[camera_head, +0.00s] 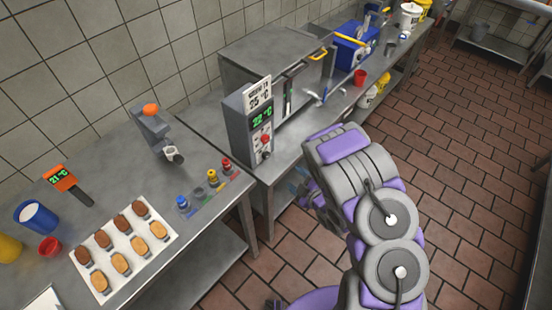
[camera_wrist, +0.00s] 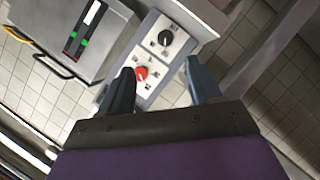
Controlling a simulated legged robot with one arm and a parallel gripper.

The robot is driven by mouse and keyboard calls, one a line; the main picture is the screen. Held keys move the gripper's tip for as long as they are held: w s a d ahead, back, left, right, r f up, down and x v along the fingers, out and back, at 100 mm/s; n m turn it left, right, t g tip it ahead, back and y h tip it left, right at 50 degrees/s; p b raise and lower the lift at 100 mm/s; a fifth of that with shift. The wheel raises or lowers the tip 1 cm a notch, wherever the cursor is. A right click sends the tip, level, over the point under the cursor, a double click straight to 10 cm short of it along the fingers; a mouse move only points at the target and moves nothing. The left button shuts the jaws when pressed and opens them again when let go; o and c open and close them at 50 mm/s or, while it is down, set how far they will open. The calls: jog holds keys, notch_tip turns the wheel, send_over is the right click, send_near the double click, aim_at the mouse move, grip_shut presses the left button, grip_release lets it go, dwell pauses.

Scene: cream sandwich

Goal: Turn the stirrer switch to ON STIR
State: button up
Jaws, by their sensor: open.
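A grey control box (camera_head: 250,125) with a green display stands on the counter, with a red knob (camera_head: 265,139) and a black knob (camera_head: 266,155) below it on its front panel. In the wrist view the panel appears turned, with the black knob (camera_wrist: 165,38) farther up and the red knob (camera_wrist: 141,73) lower. The labels are too small to read, so I cannot tell which knob is the stirrer switch. My gripper (camera_wrist: 160,66) is open and empty in front of the panel. Its left finger overlaps the view beside the red knob; contact cannot be told.
A large grey metal unit (camera_head: 268,48) stands behind the control box. The left table holds a sheet of several biscuits (camera_head: 118,247), a dispenser with an orange top (camera_head: 155,130) and small coloured weights (camera_head: 212,177). A red cup (camera_head: 360,77) stands farther along the counter.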

jog(key=s, duration=0.1)
jog(key=y+b, duration=0.1)
jog(key=b, duration=0.2)
send_near(267, 158)
jog(key=x, duration=0.9)
jog(key=shift+d+r, duration=0.1)
jog(key=c, duration=1)
